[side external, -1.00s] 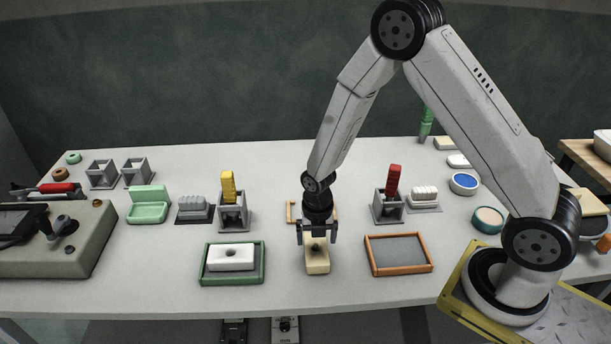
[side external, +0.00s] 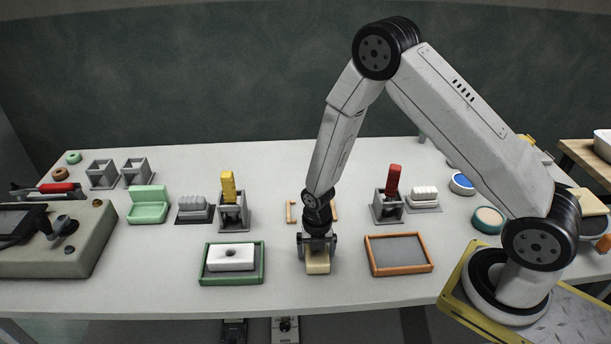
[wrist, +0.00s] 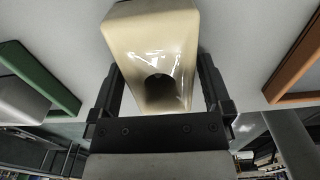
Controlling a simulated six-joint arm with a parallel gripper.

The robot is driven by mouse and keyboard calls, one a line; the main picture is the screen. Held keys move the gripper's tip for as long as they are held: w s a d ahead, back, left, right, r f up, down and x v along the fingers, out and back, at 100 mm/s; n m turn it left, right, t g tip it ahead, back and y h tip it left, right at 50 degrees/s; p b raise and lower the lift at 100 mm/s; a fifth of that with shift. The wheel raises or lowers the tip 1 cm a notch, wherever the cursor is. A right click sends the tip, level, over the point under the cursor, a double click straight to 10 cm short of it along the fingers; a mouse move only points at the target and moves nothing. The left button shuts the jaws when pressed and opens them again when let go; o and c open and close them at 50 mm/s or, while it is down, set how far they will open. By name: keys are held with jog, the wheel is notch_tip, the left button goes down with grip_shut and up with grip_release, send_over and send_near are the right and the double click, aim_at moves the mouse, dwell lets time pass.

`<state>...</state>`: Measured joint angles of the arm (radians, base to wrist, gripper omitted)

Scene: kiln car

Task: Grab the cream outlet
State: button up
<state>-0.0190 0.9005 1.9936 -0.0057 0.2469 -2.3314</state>
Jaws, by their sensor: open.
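The cream outlet (side external: 317,265) is a cream block standing on the table between the green tray and the orange tray. The wrist view shows the cream outlet (wrist: 155,45) with a dark round hole in its face. My gripper (side external: 317,250) is open and low over the block, with one finger on each side of it. In the wrist view my gripper (wrist: 160,100) has its fingers left and right of the block. I cannot tell whether either finger touches it. The block's upper part is hidden by my gripper in the side view.
A green tray (side external: 204,277) holding a white block with a hole (side external: 231,257) is on the left. An orange-framed tray (side external: 399,271) with a grey bed is on the right. Grey stands hold a yellow piece (side external: 228,187) and a red piece (side external: 393,180) behind. The front table strip is clear.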

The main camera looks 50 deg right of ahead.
jog(key=shift+c, duration=0.2)
grip_shut()
jog(key=shift+r, duration=0.2)
notch_tip(320, 180, up, 10)
jog(key=shift+f, duration=0.2)
dwell(0.6)
dwell(0.5)
